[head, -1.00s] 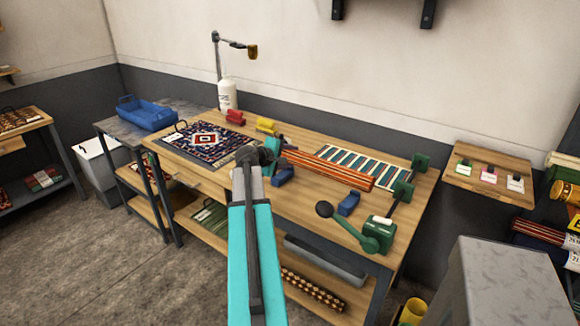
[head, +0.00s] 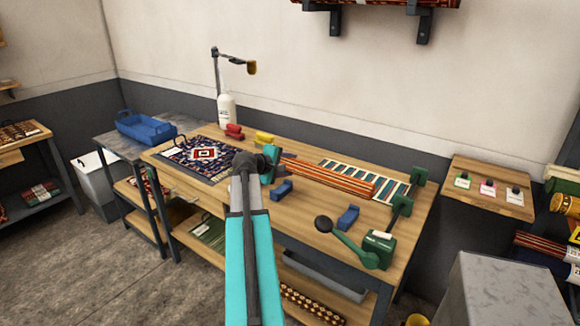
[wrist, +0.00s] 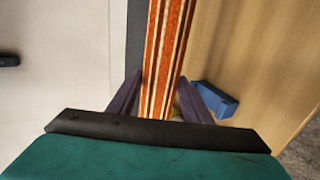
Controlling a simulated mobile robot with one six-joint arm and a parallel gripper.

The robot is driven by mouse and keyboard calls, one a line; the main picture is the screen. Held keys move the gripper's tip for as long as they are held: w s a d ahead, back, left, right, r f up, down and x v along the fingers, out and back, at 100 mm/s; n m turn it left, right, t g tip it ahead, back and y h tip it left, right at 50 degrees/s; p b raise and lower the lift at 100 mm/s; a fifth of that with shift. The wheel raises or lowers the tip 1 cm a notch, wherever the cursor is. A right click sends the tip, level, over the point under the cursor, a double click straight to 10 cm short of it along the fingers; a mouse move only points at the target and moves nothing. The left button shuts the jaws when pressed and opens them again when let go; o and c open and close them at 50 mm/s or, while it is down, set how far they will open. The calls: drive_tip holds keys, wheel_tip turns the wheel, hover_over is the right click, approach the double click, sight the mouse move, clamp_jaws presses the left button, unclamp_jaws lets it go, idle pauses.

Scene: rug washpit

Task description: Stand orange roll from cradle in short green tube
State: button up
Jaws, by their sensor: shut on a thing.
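The orange roll (head: 335,177) is long, with red and cream stripes. It lies slantwise across the head view and runs away between the dark fingers in the wrist view (wrist: 168,45). My gripper (wrist: 160,85) is shut on it near its left end; the teal jaw body (head: 268,165) hides that end. The roll appears raised above the workbench. Two blue cradle blocks (head: 281,190) (head: 347,216) stand empty in front of it; one blue block also shows at the right in the wrist view (wrist: 215,100). I cannot pick out a short green tube for certain.
The wooden workbench (head: 300,222) holds a patterned rug (head: 205,158), a striped rug (head: 385,185), red blocks (head: 235,131), yellow blocks (head: 264,137) and a green crank stand (head: 378,248). A grey box (head: 505,285) stands at the right front. Rolls sit on a rack at the far right.

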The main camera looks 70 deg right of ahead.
drive_tip(key=shift+w, duration=0.1)
drive_tip(key=w+a+r+n+t+y, duration=0.1)
drive_tip(key=w+a+n+t, duration=0.45)
drive_tip(key=w+a, duration=1.05)
drive_tip(key=w+a+n+t+y, duration=0.1)
drive_tip(key=w+a+n+t, duration=0.45)
drive_tip(key=w+a, duration=1.05)
drive_tip(key=w+a+r+n+t+y, duration=0.1)
drive_tip(key=w+a, duration=0.5)
drive_tip(key=a, duration=0.6)
drive_tip(key=w+a+r+n+t+y, duration=0.2)
drive_tip(key=w+a+n+y, duration=0.3)
drive_tip(key=a, duration=0.8)
drive_tip(key=w+a+r+n+t+y, duration=0.2)
drive_tip(key=w+a, duration=0.4)
drive_tip(key=a, duration=0.7)
drive_tip(key=shift+w+a+r+n+y, duration=0.2)
drive_tip(key=shift+w+r+n+y, duration=0.1)
drive_tip(key=shift+r+n+y, duration=0.8)
drive_tip(key=shift+f, duration=0.25)
